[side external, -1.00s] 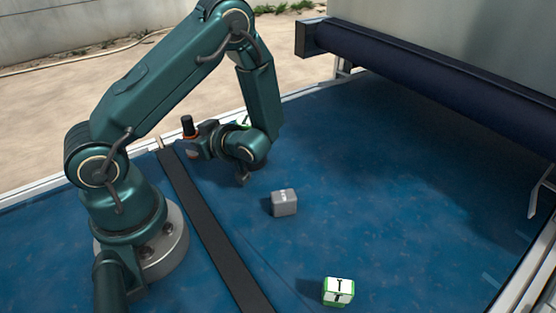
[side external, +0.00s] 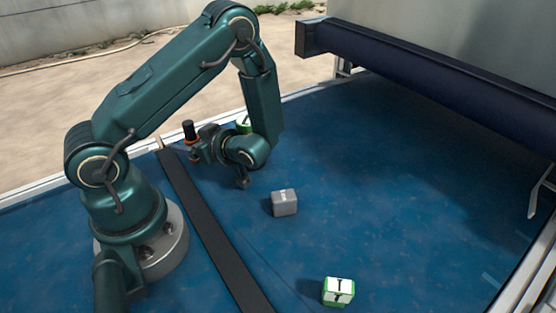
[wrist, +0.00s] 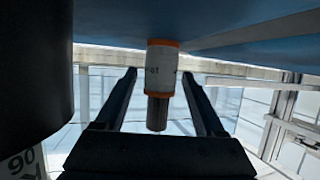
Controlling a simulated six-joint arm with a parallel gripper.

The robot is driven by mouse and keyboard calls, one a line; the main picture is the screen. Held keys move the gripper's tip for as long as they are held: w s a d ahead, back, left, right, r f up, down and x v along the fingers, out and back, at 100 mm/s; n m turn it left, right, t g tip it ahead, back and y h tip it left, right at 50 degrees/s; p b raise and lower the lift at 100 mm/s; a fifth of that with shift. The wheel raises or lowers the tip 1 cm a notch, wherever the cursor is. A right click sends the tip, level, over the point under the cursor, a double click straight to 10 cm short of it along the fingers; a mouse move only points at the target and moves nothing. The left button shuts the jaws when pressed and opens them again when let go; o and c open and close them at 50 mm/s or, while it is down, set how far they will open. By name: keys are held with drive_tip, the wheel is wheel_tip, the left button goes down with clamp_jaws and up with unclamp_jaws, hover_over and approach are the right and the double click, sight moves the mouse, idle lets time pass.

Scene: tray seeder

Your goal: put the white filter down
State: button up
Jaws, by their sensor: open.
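The white filter (wrist: 161,66) has orange bands and a dark ribbed end. In the wrist view it is between the two fingers of my gripper (wrist: 160,78), which are spread apart with a gap on each side. Its orange-banded end meets the blue surface in that view. In the side view the filter (side external: 190,131) shows its dark end upward, upright beside the dark strip; my gripper (side external: 201,147) reaches in from the right at a low height and hides part of it. Its foot is hard to make out there.
A grey block (side external: 284,203) lies right of my wrist on the blue surface (side external: 370,180). A green and white block (side external: 338,291) is at the front, and another green and white object (side external: 243,123) is partly hidden behind my wrist. A dark roller (side external: 430,78) spans the back right.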

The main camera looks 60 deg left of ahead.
sight(195, 140)
drive_tip(key=v, duration=0.5)
drive_tip(key=shift+r, duration=0.45)
wheel_tip(195, 140, up, 6)
drive_tip(key=d+r+m+t+h, duration=0.2)
drive_tip(key=d+m+t+h, duration=0.2)
drive_tip(key=d+m+h, duration=0.2)
drive_tip(key=s+d+r+m+t+h, duration=0.1)
drive_tip(key=d+r+m+t+h, duration=0.2)
drive_tip(key=d+m, duration=0.7)
drive_tip(key=shift+s+d+r+m+t+h, duration=0.25)
drive_tip(key=shift+m+t+h, duration=0.85)
drive_tip(key=shift+m+h, duration=1.2)
